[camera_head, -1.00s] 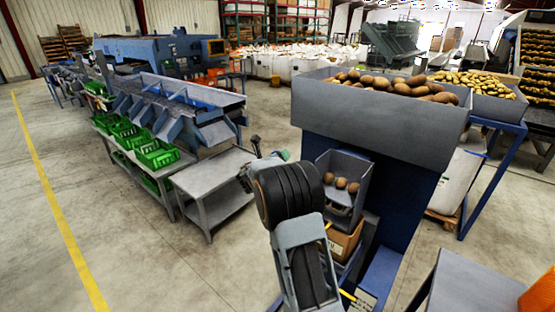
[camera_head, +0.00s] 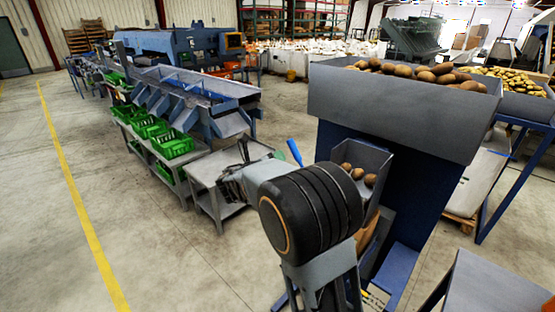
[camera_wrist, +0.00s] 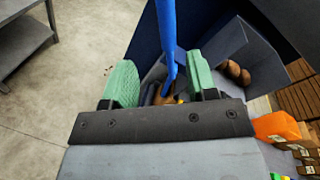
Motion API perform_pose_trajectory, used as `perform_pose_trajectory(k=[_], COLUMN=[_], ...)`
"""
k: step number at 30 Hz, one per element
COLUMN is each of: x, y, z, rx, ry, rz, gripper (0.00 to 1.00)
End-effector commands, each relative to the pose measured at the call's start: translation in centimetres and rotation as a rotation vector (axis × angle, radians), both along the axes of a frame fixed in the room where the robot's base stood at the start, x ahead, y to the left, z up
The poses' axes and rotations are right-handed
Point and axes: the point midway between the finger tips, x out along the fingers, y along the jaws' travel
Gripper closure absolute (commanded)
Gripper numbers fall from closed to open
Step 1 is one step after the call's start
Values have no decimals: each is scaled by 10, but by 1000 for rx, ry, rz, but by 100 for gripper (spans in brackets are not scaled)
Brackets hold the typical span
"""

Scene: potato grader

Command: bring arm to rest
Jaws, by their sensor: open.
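My arm (camera_head: 310,215) is bent in front of the grader, its large dark joint close to the camera. My gripper (camera_wrist: 160,62) shows in the wrist view with two green fingers spread apart. A blue bar (camera_wrist: 166,35) shows in the gap between the fingers and beyond them; I cannot tell whether it touches either one. In the head view, the same blue bar (camera_head: 294,152) stands by the green fingertip, and most of the gripper is hidden behind my arm.
A chute (camera_head: 372,160) with a few potatoes is just right of my arm, below the grey hopper (camera_head: 400,110) heaped with potatoes. A grey table (camera_head: 205,172) stands close on the left, beside green crates (camera_head: 172,145). Open floor (camera_head: 130,220) lies at left.

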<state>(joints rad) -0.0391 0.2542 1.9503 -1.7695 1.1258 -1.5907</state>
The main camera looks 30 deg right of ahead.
Motion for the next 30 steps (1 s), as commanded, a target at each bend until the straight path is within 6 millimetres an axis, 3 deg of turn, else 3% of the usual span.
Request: perform_pose_trajectory(k=[18, 23, 26, 30], x=[-1, -3, -21, -80], y=[2, 2, 1, 12], z=[0, -5, -39, -76], rx=[3, 105, 336, 758], ry=[-5, -130, -288, -647], rz=[-1, -27, -155, -518], gripper=[47, 47, 47, 47])
